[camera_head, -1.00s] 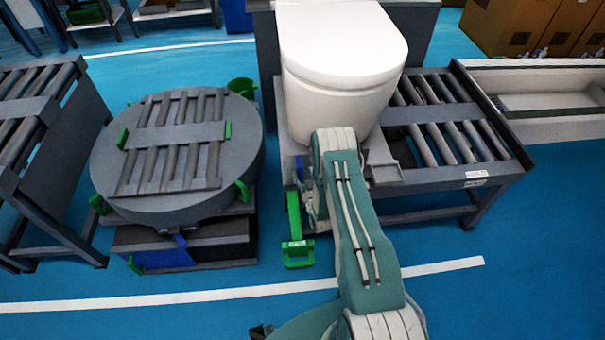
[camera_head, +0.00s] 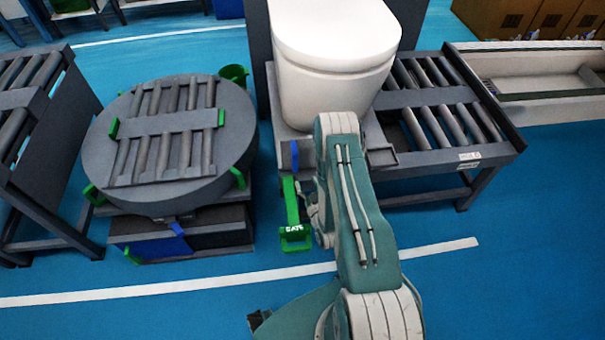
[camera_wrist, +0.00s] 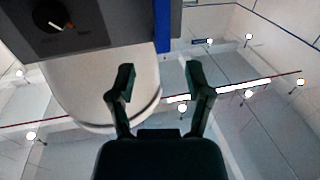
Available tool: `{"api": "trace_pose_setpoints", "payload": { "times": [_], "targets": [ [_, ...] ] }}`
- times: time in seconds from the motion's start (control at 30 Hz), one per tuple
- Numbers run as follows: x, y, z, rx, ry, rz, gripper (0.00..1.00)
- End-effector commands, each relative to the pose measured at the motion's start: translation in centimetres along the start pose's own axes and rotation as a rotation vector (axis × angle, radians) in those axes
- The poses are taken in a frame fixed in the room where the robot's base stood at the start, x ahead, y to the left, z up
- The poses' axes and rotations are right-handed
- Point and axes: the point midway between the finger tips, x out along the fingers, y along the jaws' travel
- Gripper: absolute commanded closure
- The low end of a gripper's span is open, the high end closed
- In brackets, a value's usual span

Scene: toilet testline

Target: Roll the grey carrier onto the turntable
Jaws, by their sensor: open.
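The grey carrier (camera_head: 379,145) is under a white toilet (camera_head: 338,55) on the roller conveyor, and my arm covers part of it. The round grey turntable (camera_head: 97,150) stands to its left, with rollers on top and green tabs at its rim; a gap separates them. In the wrist view my gripper (camera_wrist: 160,88) is open with nothing between its fingers. The white toilet (camera_wrist: 95,85) shows behind and left of the fingers there. In the head view my forearm hides most of the gripper, beside the conveyor's front left.
A green gate handle (camera_head: 294,232) sticks out at the conveyor's front left, beside my arm. A blue strip (camera_head: 294,155) is above it. A knob panel (camera_wrist: 62,25) shows in the wrist view. Another roller conveyor (camera_head: 30,170) stands far left.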

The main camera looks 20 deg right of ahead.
Motion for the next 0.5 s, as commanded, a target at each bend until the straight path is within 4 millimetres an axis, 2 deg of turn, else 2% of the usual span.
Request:
{"api": "trace_pose_setpoints", "payload": {
  "times": [0.03, 0.13, 0.5],
  "targets": [
    [-0.72, -0.05, 0.32, 0.003, -0.012, 0.001, 0.35],
    [-1.1, -0.08, 0.31, 0.003, -0.013, 0.0, 0.35],
    [-0.77, -0.08, 0.0, 0.0, -0.013, -0.001, 0.35]
  ]
}}
